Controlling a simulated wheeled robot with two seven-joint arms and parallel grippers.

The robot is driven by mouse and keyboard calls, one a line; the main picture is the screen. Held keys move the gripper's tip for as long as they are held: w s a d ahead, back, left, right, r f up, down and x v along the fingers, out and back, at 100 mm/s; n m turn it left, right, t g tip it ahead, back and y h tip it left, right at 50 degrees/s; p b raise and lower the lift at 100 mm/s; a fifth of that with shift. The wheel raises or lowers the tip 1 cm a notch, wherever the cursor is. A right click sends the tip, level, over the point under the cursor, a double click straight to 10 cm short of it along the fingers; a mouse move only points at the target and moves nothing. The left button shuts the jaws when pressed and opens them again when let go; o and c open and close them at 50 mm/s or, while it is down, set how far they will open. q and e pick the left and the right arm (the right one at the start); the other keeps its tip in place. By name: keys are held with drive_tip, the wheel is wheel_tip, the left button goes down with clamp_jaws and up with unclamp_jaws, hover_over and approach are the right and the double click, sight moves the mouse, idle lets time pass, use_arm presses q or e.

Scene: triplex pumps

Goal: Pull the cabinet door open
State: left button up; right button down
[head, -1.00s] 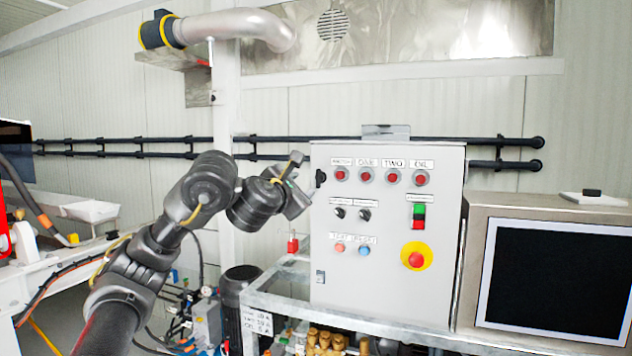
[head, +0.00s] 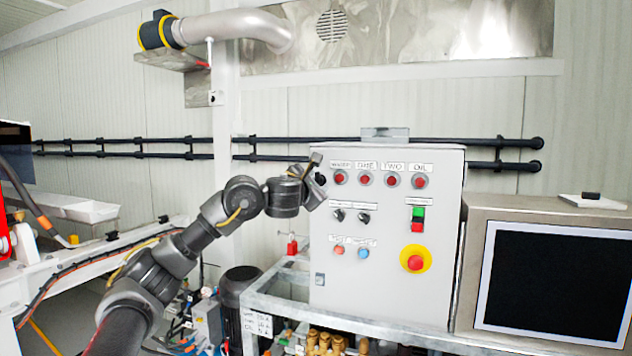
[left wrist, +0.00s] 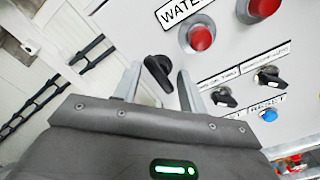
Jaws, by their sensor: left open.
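The grey control cabinet (head: 385,290) stands upright with its door shut flush, as far as I can see. Its black handle (left wrist: 158,72) is at the upper left of the door and also shows in the head view (head: 320,179). My left gripper (head: 318,170) is at the cabinet's upper left edge. In the left wrist view its open fingers (left wrist: 158,82) have the black handle between them, with a gap on the right side. Whether a finger touches the handle I cannot tell. My right gripper is not in view.
Red lamps (head: 380,179), black switches, a green-red switch (head: 417,219) and a red emergency button (head: 415,260) sit on the door. A dark screen (head: 555,275) stands to the right. Black pipes (head: 480,150) run along the wall behind. A metal frame (head: 265,298) lies below.

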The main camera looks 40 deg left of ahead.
use_arm(q)
drive_tip(key=shift+w+a, duration=0.1)
drive_tip(key=shift+w, duration=0.15)
clamp_jaws()
